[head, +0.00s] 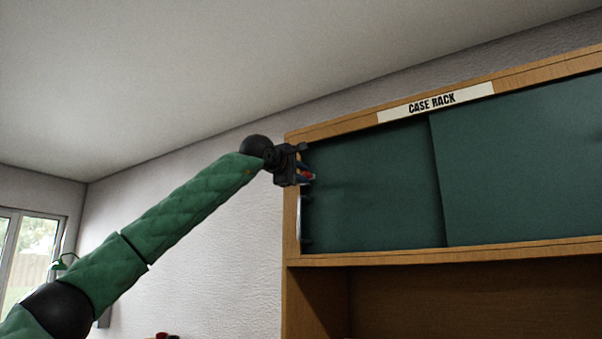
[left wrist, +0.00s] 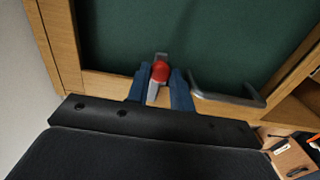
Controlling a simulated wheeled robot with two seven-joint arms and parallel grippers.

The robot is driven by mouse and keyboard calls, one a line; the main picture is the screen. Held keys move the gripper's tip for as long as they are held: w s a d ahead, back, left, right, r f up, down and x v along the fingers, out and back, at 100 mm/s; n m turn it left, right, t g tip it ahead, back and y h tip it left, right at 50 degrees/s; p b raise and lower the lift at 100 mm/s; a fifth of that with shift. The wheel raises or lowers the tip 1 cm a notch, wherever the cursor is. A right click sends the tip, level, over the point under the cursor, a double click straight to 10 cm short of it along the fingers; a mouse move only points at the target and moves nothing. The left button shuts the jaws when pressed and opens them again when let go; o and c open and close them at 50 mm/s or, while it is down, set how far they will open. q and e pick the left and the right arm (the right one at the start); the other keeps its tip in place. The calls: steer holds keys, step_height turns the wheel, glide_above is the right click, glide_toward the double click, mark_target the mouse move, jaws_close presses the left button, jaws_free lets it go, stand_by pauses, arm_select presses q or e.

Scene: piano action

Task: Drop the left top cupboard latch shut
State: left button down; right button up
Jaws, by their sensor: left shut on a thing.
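The latch has a red knob (left wrist: 160,71) with a grey metal piece, at the left edge of the top cupboard. In the head view a bit of its red (head: 307,176) shows at my left gripper (head: 304,172). In the left wrist view the blue fingers of my left gripper (left wrist: 160,88) are on both sides of the latch, shut on it. The fingers and palm hide part of the latch. The left green door (head: 375,190) is shut across the left half of the cupboard. My right gripper is in neither view.
A grey bar handle (left wrist: 228,99) is beside the fingers in the left wrist view. The wooden cupboard frame (head: 440,255) carries a CASE RACK label (head: 436,102). A second green door (head: 525,155) is to the right. Below is a dark open space.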

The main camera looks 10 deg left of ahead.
arm_select(q)
steer(key=shift+f, duration=0.1)
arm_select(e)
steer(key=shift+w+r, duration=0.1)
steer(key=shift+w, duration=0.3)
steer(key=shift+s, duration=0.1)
arm_select(q)
steer(key=c, duration=1.5)
jaws_free()
steer(key=shift+o, duration=1.3)
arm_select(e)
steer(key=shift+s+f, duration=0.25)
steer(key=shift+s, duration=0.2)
arm_select(q)
steer(key=shift+s, duration=0.1)
